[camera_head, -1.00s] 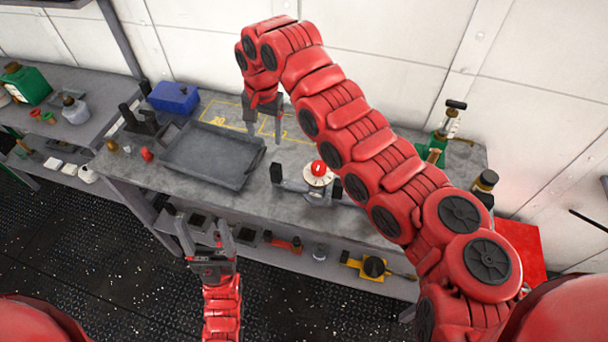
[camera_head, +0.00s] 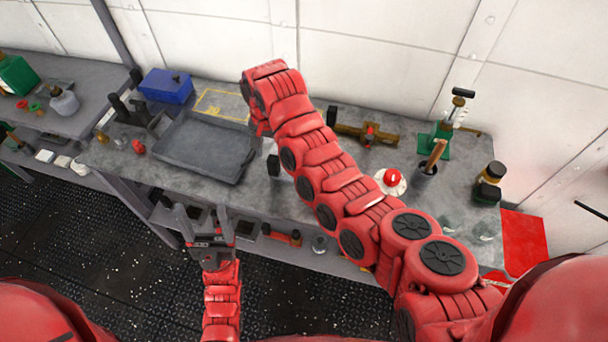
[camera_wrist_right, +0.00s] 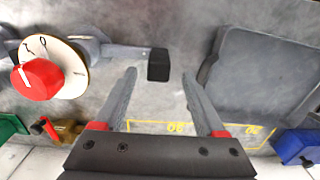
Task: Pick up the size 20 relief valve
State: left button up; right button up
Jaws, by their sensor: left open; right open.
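I cannot tell for sure which part is the size 20 relief valve. A brass fitting with a red knob (camera_head: 368,134) lies at the back of the bench, and it shows partly in the right wrist view (camera_wrist_right: 66,131). Small brass (camera_head: 102,137) and red (camera_head: 138,147) pieces stand at the bench's left end. My right gripper (camera_wrist_right: 160,78) is open and empty above the bench, its fingers either side of a black block (camera_wrist_right: 158,65) in the picture; in the head view its arm hides it. My left gripper (camera_head: 203,211) is open and empty before the bench's front edge.
A grey tray (camera_head: 187,166) and blue box (camera_head: 166,86) are on the bench's left. A dial with a red knob (camera_head: 391,181), green hand pump (camera_head: 441,136) and black-capped jar (camera_head: 488,184) are on the right. Yellow outlines (camera_wrist_right: 180,128) mark the bench. A lower shelf holds parts.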

aim_at(274, 166)
jog(key=shift+f, duration=0.6)
notch_tip(274, 166, down, 4)
jog(key=p, duration=0.3)
jog(key=shift+s, duration=0.15)
jog(key=shift+d+f, duration=0.1)
jog(key=shift+f, duration=0.55)
grip_shut()
